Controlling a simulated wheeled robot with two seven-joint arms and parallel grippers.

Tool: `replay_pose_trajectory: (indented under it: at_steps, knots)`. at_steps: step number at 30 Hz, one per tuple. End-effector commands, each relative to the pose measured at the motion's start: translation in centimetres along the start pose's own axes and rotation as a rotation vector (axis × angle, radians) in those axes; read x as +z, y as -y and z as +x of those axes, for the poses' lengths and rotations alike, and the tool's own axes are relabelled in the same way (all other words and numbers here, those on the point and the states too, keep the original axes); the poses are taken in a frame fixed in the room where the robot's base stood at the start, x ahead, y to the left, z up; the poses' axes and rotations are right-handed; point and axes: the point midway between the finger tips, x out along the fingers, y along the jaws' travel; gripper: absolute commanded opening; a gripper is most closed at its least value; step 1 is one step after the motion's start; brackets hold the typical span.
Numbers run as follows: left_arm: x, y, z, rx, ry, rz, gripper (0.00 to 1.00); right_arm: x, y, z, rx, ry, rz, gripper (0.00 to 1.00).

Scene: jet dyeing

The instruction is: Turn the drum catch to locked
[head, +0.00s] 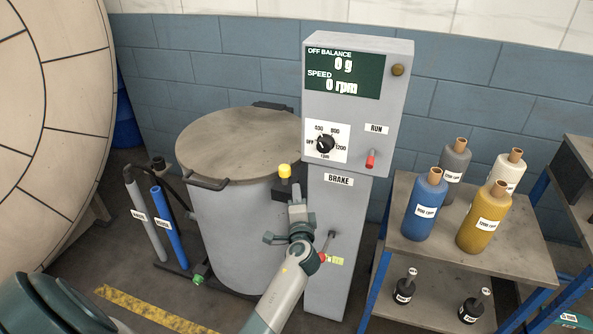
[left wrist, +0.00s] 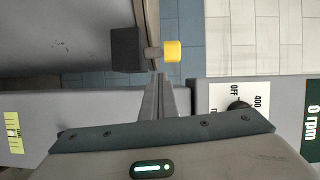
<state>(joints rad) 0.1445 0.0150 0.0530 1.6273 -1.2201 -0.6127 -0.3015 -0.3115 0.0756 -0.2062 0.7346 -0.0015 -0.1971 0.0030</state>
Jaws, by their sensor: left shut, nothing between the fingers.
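The drum catch is a yellow knob (head: 285,171) on a black block (head: 281,191) at the right side of the grey drum's rim. In the left wrist view the yellow knob (left wrist: 173,50) sticks out on a short stem from the black block (left wrist: 127,50). The lidded drum (head: 220,220) stands left of the control column. My left gripper (head: 297,197) is shut and empty, just below and right of the knob. In the left wrist view its fingertips (left wrist: 160,78) are close to the stem; I cannot tell whether they touch. My right gripper is not in view.
The control column (head: 350,85) stands close to the right, with a dial (head: 325,145), a red RUN switch (head: 370,160) and a red-tipped brake lever (head: 322,257). A bottle cart (head: 405,185) is farther right. Grey and blue tubes (head: 168,225) stand left of the drum.

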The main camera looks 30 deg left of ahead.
Motion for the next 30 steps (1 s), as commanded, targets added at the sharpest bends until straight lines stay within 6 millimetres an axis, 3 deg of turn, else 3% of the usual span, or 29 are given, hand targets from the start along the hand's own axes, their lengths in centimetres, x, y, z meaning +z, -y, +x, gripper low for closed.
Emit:
replay_pose_trajectory:
  at_steps: [17,23,30]
  knots:
    - [-0.2,0.2,0.4,-0.006,-0.004,0.015,0.00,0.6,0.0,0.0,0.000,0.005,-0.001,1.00]
    - [-0.2,0.3,1.9,-0.006,-0.004,0.016,0.00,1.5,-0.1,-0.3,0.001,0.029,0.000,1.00]
    - [-0.2,0.4,5.2,-0.006,-0.003,0.015,0.00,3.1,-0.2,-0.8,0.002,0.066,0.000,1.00]
